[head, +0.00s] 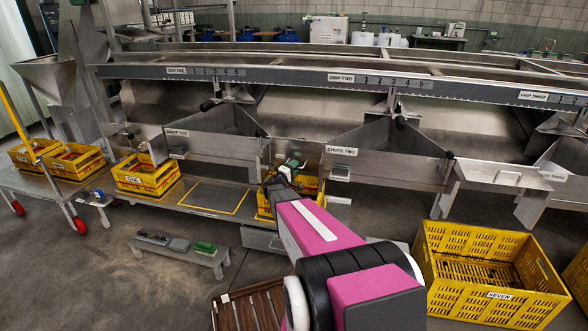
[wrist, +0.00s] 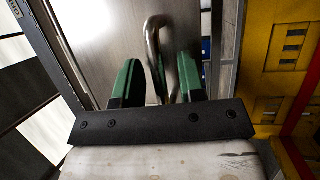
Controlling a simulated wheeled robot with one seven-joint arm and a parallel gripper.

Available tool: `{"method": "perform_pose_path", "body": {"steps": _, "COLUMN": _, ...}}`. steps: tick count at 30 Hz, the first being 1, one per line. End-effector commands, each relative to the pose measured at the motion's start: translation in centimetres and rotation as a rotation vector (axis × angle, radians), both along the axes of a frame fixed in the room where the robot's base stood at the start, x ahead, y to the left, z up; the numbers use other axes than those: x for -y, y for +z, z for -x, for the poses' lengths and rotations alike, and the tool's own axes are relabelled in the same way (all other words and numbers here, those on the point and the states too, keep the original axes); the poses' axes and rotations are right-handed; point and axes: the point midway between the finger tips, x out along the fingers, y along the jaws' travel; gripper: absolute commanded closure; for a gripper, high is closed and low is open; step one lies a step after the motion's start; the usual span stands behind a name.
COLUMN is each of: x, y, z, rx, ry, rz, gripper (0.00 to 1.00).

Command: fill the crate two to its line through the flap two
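A yellow crate (head: 312,186), which looks like crate two, stands under the left end of chute two (head: 390,165). My arm covers much of it. Its label, fill line and contents cannot be made out. It seems to be the yellow wall (wrist: 275,75) at the right of the wrist view. My gripper (head: 284,172) is at the chute's left end, above the crate, and hides flap two there. In the wrist view, the green fingers of my gripper (wrist: 158,75) stand apart on either side of a bent metal handle (wrist: 154,45). I see no clear grip on it.
Crate one (head: 147,178) stands left, with an empty yellow-outlined place (head: 212,196) beside it. A low bench (head: 185,252) and a slatted wooden thing (head: 250,308) are in front. Crate seven (head: 495,310) stands right on the floor. Chute one (head: 215,145) is at the left.

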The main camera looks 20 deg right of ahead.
Motion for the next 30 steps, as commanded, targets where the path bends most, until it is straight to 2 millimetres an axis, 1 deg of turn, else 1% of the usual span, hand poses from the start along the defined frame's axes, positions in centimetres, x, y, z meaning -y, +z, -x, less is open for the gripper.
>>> {"method": "perform_pose_path", "body": {"steps": 4, "x": 0.0, "y": 0.0, "z": 0.0, "rx": 0.000, "ry": 0.000, "rz": 0.000, "gripper": 0.63}}
{"method": "perform_pose_path", "body": {"steps": 5, "x": 0.0, "y": 0.0, "z": 0.0, "rx": 0.000, "ry": 0.000, "rz": 0.000, "gripper": 0.70}}
{"method": "perform_pose_path", "body": {"steps": 6, "x": 0.0, "y": 0.0, "z": 0.0, "rx": 0.000, "ry": 0.000, "rz": 0.000, "gripper": 0.83}}
{"method": "perform_pose_path", "body": {"steps": 7, "x": 0.0, "y": 0.0, "z": 0.0, "rx": 0.000, "ry": 0.000, "rz": 0.000, "gripper": 0.93}}
{"method": "perform_pose_path", "body": {"steps": 8, "x": 0.0, "y": 0.0, "z": 0.0, "rx": 0.000, "ry": 0.000, "rz": 0.000, "gripper": 1.00}}
{"method": "perform_pose_path", "body": {"steps": 14, "x": -0.1, "y": 0.1, "z": 0.2, "rx": -0.006, "ry": -0.001, "rz": -0.004, "gripper": 1.00}}
{"method": "perform_pose_path", "body": {"steps": 24, "x": -1.5, "y": 1.4, "z": 2.7, "rx": -0.174, "ry": -0.003, "rz": -0.120, "gripper": 1.00}}
{"method": "perform_pose_path", "body": {"steps": 27, "x": -2.2, "y": 1.9, "z": 3.5, "rx": -0.205, "ry": -0.001, "rz": -0.139, "gripper": 1.00}}
{"method": "perform_pose_path", "body": {"steps": 30, "x": -2.5, "y": 2.2, "z": 3.8, "rx": -0.204, "ry": -0.001, "rz": -0.138, "gripper": 1.00}}
